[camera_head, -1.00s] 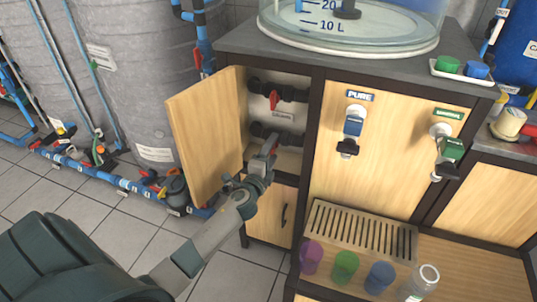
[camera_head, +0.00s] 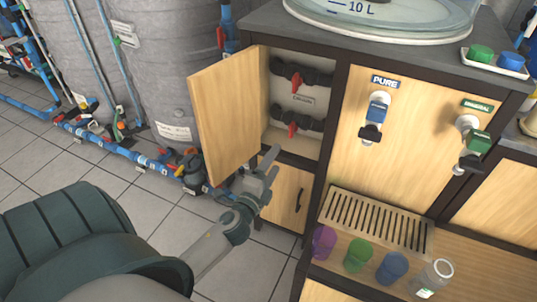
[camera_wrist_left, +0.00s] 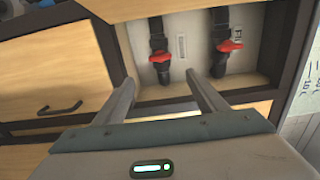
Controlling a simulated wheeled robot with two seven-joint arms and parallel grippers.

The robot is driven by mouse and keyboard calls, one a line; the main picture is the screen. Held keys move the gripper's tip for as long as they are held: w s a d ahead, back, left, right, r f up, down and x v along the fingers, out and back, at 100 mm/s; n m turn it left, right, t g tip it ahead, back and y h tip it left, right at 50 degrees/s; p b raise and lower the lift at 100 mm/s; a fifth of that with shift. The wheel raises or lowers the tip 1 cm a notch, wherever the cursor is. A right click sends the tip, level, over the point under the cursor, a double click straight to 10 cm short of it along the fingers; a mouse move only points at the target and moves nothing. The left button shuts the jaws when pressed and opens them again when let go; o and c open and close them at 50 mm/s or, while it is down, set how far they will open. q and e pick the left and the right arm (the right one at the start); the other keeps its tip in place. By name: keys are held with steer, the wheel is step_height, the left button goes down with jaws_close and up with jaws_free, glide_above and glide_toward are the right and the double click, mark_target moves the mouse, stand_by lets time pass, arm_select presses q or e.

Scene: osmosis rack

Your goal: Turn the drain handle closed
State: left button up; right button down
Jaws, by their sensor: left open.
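Two black pipes with red handles sit in the open cabinet compartment. The upper red handle (camera_head: 296,82) and the lower red handle (camera_head: 292,130) both stand across their pipes. A small label (camera_head: 303,98) lies between the pipes, too small to read, so I cannot tell which handle is the drain one. In the left wrist view, turned sideways, the lower handle (camera_wrist_left: 160,57) is at left and the upper handle (camera_wrist_left: 230,46) at right. My left gripper (camera_head: 272,165) is open and empty, in front of and below the lower handle, apart from it. My right gripper is not in view.
The open wooden door (camera_head: 228,120) stands left of the compartment, close to my left gripper. A lower cupboard with a black pull (camera_head: 298,201) is below. Cups and a slatted drip tray (camera_head: 375,219) are at right. Blue floor pipes run at left.

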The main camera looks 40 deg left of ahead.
arm_select(q)
steer(key=v, duration=0.3)
steer(key=shift+s, duration=0.15)
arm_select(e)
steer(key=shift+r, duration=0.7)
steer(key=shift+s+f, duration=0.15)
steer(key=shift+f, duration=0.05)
